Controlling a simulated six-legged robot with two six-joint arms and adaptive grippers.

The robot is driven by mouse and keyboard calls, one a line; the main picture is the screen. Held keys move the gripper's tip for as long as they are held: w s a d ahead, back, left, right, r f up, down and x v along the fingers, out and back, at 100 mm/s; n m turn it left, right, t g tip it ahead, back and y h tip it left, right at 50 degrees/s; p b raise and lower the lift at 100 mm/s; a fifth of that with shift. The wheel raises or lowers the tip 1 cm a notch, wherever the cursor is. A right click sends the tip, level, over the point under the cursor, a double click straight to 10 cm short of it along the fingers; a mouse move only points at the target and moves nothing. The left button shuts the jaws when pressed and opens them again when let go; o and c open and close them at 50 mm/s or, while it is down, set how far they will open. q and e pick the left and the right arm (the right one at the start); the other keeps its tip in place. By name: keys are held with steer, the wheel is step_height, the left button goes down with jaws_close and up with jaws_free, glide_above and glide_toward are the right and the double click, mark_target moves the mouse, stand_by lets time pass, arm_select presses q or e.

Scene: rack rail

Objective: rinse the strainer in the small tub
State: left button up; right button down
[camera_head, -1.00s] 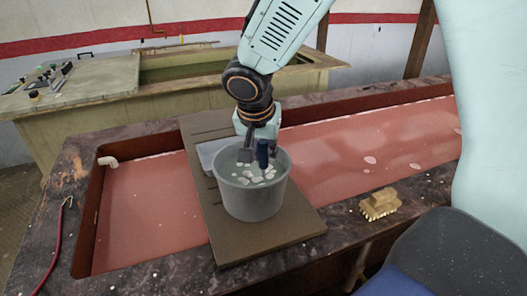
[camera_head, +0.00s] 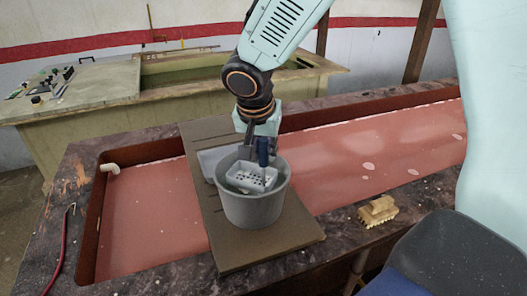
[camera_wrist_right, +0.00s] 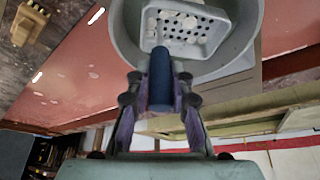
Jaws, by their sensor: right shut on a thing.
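The small tub (camera_head: 252,208) is a grey round bucket standing on a brown board. The strainer (camera_head: 246,176) is a light grey perforated basket with a dark blue handle. It sits tilted within the tub's mouth, and its holes and a few pale bits show in the right wrist view (camera_wrist_right: 190,28). My right gripper (camera_head: 256,150) is shut on the blue handle, above the tub; it also shows in the right wrist view (camera_wrist_right: 160,85). The lower part of the strainer is hidden by the tub wall. My left gripper is not in view.
The brown board (camera_head: 230,248) lies across a long trough of reddish liquid (camera_head: 150,215). A pale flat piece (camera_head: 207,160) lies behind the tub. A yellow brush-like block (camera_head: 377,211) sits on the right rim. A red hooked rod (camera_head: 62,250) lies at left.

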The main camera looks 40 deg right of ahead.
steer(key=shift+r+p, duration=1.75)
steer(key=shift+r, duration=1)
steer(key=shift+f, duration=0.1)
